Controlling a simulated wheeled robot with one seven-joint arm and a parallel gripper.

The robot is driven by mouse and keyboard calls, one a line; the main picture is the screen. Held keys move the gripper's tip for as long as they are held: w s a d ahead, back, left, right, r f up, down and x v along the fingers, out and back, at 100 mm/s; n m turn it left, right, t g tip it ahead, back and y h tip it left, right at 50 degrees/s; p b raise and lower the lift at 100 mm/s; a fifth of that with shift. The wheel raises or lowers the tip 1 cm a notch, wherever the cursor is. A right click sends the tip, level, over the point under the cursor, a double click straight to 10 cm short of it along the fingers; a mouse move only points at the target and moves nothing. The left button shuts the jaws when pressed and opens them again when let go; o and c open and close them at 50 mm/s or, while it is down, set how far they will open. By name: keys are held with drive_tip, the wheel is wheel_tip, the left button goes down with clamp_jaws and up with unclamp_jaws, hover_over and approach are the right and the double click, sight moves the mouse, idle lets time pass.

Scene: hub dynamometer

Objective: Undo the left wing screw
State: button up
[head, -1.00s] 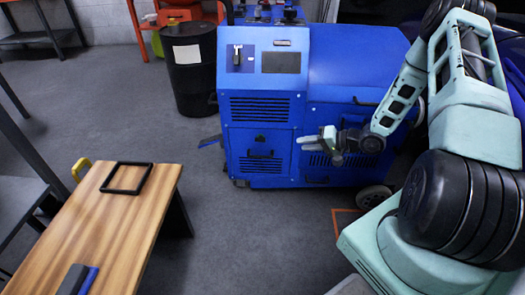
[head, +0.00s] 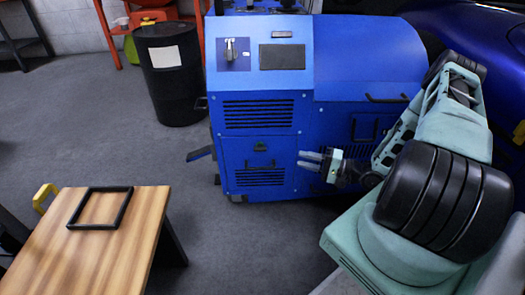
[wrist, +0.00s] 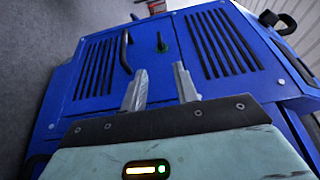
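The blue dynamometer cabinet (head: 290,120) stands ahead of me. On its lower left panel is a small dark green upright fitting (head: 260,147), which looks like a wing screw; I cannot be sure. In the wrist view this fitting (wrist: 162,43) stands beyond the gap between my fingers. A black bar handle sits below the fitting in the head view (head: 261,162) and left of it in the wrist view (wrist: 126,52). My gripper (head: 308,160) is open and empty, with its fingers apart (wrist: 160,88), right of the fitting. No second wing screw is clear to me.
A wooden table (head: 120,245) with a black square frame (head: 100,208) on it stands at the lower left. A black drum (head: 170,80) stands left of the cabinet. A blue car (head: 480,50) is at the right. The grey floor (head: 245,240) before the cabinet is clear.

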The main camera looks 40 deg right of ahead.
sight(265, 149)
drive_tip(key=b+x, duration=0.3)
drive_tip(key=x, duration=1.1)
drive_tip(key=shift+w+a, duration=0.2)
drive_tip(key=shift+w, duration=0.1)
clamp_jaws()
